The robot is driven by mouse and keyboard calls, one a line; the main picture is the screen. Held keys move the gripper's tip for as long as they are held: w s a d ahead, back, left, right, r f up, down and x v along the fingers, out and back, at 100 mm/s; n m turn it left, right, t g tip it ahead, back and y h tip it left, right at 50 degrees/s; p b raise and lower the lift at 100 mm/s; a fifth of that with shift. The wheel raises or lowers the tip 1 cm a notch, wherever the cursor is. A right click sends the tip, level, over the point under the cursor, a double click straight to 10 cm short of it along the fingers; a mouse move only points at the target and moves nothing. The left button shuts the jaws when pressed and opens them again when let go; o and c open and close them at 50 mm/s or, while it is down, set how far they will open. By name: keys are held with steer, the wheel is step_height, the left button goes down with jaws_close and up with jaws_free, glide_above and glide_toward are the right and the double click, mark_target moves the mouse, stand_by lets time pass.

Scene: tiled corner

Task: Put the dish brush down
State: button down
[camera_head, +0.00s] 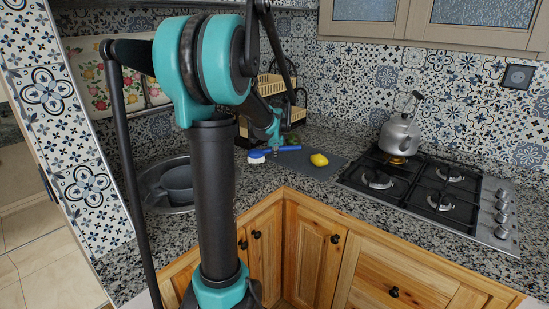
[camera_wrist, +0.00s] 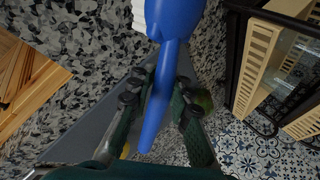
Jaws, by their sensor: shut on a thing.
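The dish brush (camera_head: 289,148) is blue with white bristles at its left end in the head view. In the wrist view its blue head and handle (camera_wrist: 174,28) run down between my fingers, with the white bristles at the top. My gripper (camera_wrist: 157,92) is shut around the handle. In the head view my gripper (camera_head: 276,139) is at the back corner of the counter, by the dark grey mat (camera_head: 300,164). The brush looks low, near the mat's far left edge; whether it touches the surface cannot be told.
A yellow lemon (camera_head: 319,160) lies on the mat. A beige rack (camera_head: 270,86) stands behind my gripper. A round sink (camera_head: 155,199) holding a grey pot (camera_head: 178,182) is at left. A gas hob (camera_head: 425,192) with a kettle (camera_head: 398,136) is at right. Granite counter (camera_head: 330,137) is bare behind the mat.

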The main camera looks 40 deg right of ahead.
steer(key=shift+f, duration=1.3)
steer(key=shift+f, duration=0.15)
steer(key=c, duration=1.7)
jaws_free()
steer(key=v, duration=1.2)
